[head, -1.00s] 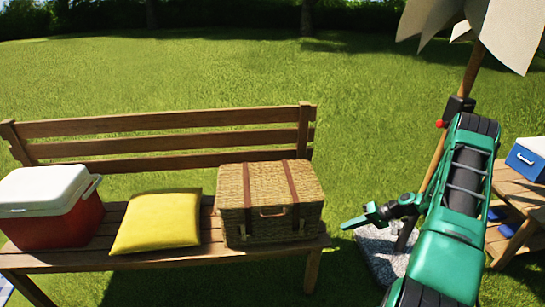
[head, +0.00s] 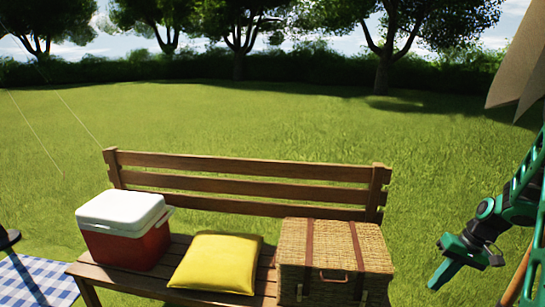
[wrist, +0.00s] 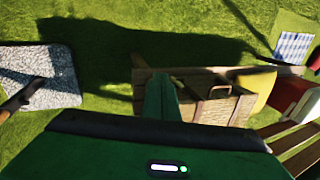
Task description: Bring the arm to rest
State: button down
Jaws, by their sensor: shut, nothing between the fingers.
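My gripper (head: 437,286) hangs at the right of the head view, to the right of the wicker basket and apart from it. Its green fingers point down and to the left, shut and empty. In the wrist view the closed fingers (wrist: 165,98) show in front of the bench and the basket. The arm runs out of the head view at the right edge.
A wooden bench (head: 250,167) holds a red cooler with a white lid (head: 128,235), a yellow cushion (head: 218,262) and the basket (head: 335,262). A blue checked cloth (head: 35,282) lies at left. A stone parasol base (wrist: 50,80) stands near the arm. Open grass lies behind.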

jog(key=s+a+r+m+g+h, duration=0.1)
jog(key=s+a+r+h, duration=0.35)
jog(key=s+r, duration=0.8)
jog(key=s+a+r+m, duration=0.1)
jog(key=s+a+r, duration=0.1)
jog(key=s, duration=0.4)
jog(key=s+a+r+m+y, duration=0.1)
jog(key=s+a+r, duration=0.1)
jog(key=s+a, duration=0.2)
jog(key=s, duration=0.3)
jog(key=shift+r, duration=0.15)
jog(key=shift+w+f, duration=0.25)
jog(key=shift+w, duration=0.45)
